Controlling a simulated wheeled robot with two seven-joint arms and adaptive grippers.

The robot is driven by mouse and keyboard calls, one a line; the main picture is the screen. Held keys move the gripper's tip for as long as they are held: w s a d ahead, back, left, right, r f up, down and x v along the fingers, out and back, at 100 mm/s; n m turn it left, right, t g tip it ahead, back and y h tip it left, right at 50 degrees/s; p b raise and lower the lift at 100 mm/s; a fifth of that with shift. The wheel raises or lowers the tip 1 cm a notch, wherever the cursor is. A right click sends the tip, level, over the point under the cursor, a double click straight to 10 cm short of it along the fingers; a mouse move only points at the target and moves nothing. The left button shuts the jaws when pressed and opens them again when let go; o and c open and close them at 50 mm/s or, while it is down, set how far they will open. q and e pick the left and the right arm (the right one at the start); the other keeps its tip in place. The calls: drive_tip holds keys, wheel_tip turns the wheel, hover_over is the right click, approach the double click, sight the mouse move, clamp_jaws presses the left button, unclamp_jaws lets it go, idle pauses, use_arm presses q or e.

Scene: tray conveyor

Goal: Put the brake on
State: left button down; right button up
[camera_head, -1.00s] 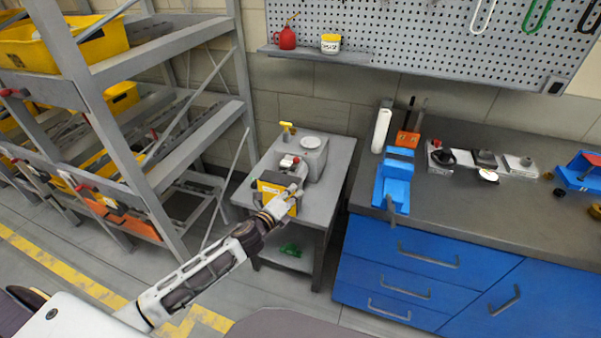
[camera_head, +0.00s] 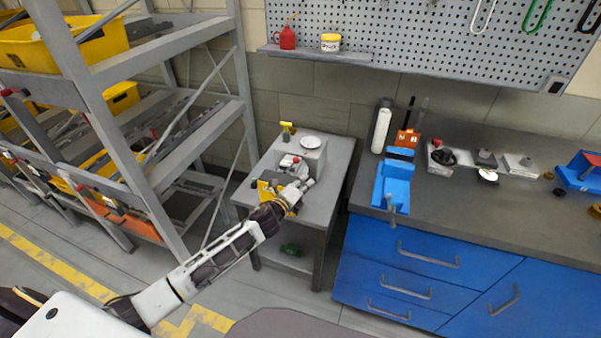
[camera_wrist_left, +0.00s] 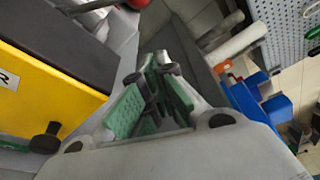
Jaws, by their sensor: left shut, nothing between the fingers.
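A small machine with a grey block (camera_head: 313,152) and a yellow box (camera_head: 263,190) stands on a grey side table (camera_head: 338,170). Red and pale parts (camera_head: 292,162) sit between them. I cannot tell for sure which part is the brake. My left gripper (camera_head: 301,187) is at the machine's near right side and hides part of the yellow box. In the left wrist view, its green-padded fingers (camera_wrist_left: 156,75) are together and empty. The yellow box (camera_wrist_left: 40,95) with a black knob (camera_wrist_left: 45,138) is left of them, apart from the fingers. My right gripper is not in view.
A grey rack (camera_head: 165,80) with yellow bins (camera_head: 108,40) and red-ended levers (camera_head: 22,92) stands left. A workbench with blue drawers (camera_head: 430,265) and a blue vise (camera_head: 393,182) is right. A pegboard (camera_head: 400,35) hangs behind. Floor is free in front of the table.

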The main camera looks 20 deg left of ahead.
sight(291, 166)
use_arm(q)
drive_tip(key=w+a, duration=0.1)
drive_tip(key=w+a+r, duration=0.1)
drive_tip(key=w, duration=0.1)
drive_tip(key=shift+w+a+r+p, duration=0.2)
drive_tip(key=shift+a+p, duration=0.1)
drive_tip(key=shift+a, duration=0.05)
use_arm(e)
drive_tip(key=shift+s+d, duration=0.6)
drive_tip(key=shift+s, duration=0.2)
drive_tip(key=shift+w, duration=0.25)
use_arm(q)
drive_tip(key=shift+a+r, duration=0.1)
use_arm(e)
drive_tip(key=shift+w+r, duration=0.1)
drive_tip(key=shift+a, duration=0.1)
